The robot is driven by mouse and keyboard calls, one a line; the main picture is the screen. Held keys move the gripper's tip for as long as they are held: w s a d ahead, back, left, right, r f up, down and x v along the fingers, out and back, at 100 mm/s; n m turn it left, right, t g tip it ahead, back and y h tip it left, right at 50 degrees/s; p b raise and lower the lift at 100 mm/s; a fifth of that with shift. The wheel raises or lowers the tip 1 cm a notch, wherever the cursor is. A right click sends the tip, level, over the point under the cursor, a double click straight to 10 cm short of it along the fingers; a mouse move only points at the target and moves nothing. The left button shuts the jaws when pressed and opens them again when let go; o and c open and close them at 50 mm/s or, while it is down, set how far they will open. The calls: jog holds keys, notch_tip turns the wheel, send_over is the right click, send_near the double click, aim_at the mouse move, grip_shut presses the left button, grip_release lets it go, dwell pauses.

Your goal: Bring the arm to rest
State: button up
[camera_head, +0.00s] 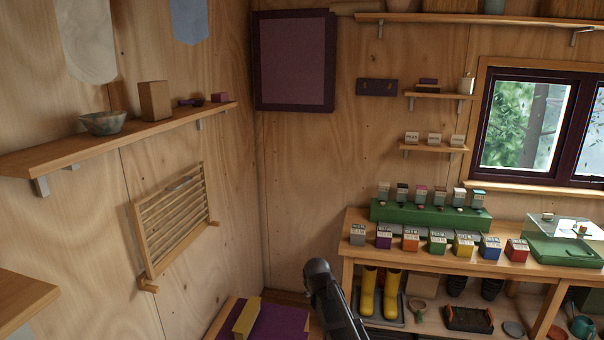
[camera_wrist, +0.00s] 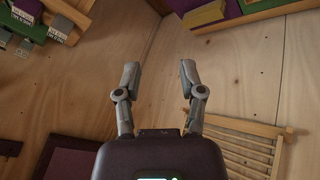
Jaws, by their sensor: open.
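My gripper (camera_wrist: 158,80) shows in the wrist view with its two grey fingers spread apart and nothing between them. Plywood wall lies behind the gap. In the head view, part of my arm rises at the bottom centre, in front of the workbench's left end; the fingers cannot be made out there.
A workbench (camera_head: 355,250) with several small coloured boxes stands at right, with yellow boots (camera_head: 369,292) below. A wooden slatted rack (camera_head: 175,222) and a shelf (camera_head: 60,157) with a bowl (camera_head: 103,123) are on the left wall. A purple-topped surface (camera_head: 280,322) is at bottom centre.

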jog(key=s+d+f+m+g+b, duration=0.1)
jog(key=s+d, duration=0.3)
jog(key=s, duration=0.4)
jog(key=s+d+f+m+g+b, duration=0.1)
jog(key=s+d+f+m+g, duration=0.2)
jog(key=s, duration=0.6)
jog(key=s+d+f+m+g+b, duration=0.2)
jog(key=s+d+f+m, duration=0.1)
jog(key=s+d, duration=0.3)
jog(key=s+f, duration=0.1)
jog(key=s, duration=0.1)
jog(key=shift+s+d+m+g, duration=0.15)
jog(key=shift+s+m+g, duration=0.15)
jog(key=shift+m+g, duration=0.1)
